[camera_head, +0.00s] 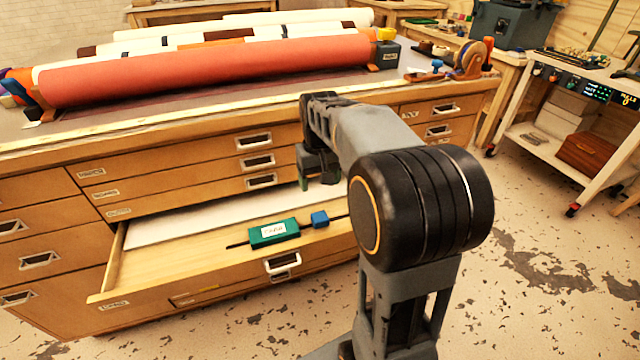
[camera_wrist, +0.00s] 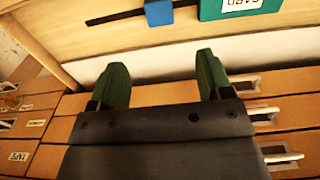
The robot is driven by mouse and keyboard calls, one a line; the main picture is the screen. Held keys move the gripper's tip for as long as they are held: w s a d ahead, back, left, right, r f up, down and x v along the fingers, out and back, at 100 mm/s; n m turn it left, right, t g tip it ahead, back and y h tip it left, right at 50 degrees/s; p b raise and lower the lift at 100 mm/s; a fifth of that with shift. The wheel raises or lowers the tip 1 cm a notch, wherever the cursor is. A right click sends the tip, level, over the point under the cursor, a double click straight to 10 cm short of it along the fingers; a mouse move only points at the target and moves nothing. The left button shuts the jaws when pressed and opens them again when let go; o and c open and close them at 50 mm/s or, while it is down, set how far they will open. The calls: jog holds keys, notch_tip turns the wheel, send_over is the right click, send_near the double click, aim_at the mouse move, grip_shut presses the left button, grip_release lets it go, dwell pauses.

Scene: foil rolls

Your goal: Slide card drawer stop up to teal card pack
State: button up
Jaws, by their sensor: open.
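A teal card pack (camera_head: 273,232) with a white label sits in the open drawer (camera_head: 150,268) near its front. The small blue drawer stop (camera_head: 320,219) is on a dark rail (camera_head: 340,217) just right of the pack, with a narrow gap between them. In the wrist view the stop (camera_wrist: 158,12) and pack (camera_wrist: 240,8) are at the top edge, partly cut off. My gripper (camera_head: 318,180) is behind and above the stop, apart from it. In the wrist view its green fingers (camera_wrist: 160,75) are spread and empty.
A white sheet (camera_head: 200,220) lies in the drawer behind the rail. Closed drawers with metal handles (camera_head: 257,161) rise behind the open one. Large rolls, the front one orange-red (camera_head: 200,72), lie on the cabinet top. A white cart (camera_head: 560,130) stands at the right.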

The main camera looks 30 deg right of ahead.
aim_at(320, 216)
jog(key=shift+r, duration=0.1)
jog(key=shift+c, duration=0.2)
jog(key=shift+w+f+b, duration=0.1)
jog(key=shift+f+b, duration=0.7)
jog(key=shift+b, duration=0.2)
jog(key=shift+c, duration=0.2)
notch_tip(320, 216, down, 12)
jog(key=n+b, duration=0.9)
jog(key=n, duration=0.9)
jog(key=shift+f, duration=0.15)
